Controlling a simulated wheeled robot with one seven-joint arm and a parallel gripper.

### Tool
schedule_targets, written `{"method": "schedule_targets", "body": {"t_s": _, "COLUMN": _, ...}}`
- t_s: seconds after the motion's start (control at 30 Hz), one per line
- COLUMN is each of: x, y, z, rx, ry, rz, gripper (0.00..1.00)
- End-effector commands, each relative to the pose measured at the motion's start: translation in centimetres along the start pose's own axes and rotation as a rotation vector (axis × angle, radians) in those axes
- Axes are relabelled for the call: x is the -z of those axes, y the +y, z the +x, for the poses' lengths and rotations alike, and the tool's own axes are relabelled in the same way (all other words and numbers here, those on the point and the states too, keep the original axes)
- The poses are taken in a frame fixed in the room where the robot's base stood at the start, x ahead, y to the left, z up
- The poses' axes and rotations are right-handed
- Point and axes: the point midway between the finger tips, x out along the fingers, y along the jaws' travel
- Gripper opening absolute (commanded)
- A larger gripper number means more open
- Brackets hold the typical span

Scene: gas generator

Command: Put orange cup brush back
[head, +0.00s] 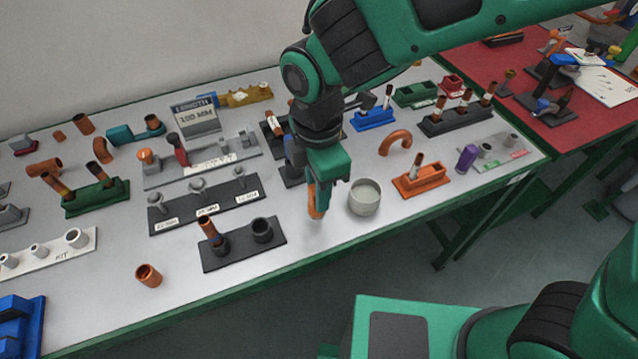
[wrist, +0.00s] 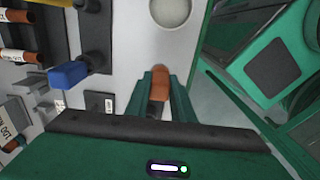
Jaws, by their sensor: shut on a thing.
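My gripper (head: 317,192) points down over the front part of the table and is shut on an orange-brown piece, which I take as the orange cup brush (head: 314,208). The piece sticks out below the fingers, and its upper part is hidden by them. In the wrist view the orange piece (wrist: 161,80) shows between the two green fingers (wrist: 160,100). I cannot tell if its lower end touches the table. An orange holder (head: 425,182) to the right bears one dark-banded brush. A black holder (head: 243,250) to the left bears a copper-topped brush and a dark cup.
A pale round bowl (head: 365,198) stands just right of my gripper. A loose copper pipe piece (head: 148,275) and a copper elbow (head: 396,141) lie on the white table. A blue holder (head: 372,117) is behind. The table's front edge is close, with clear surface between it and the black holder.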

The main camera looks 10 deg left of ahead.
Motion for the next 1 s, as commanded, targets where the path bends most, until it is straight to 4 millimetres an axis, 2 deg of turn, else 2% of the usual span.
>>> {"method": "schedule_targets", "body": {"t_s": 1.0, "x": 0.0, "y": 0.0, "z": 2.6, "rx": 0.000, "ry": 0.000, "rz": 0.000, "gripper": 0.03}}
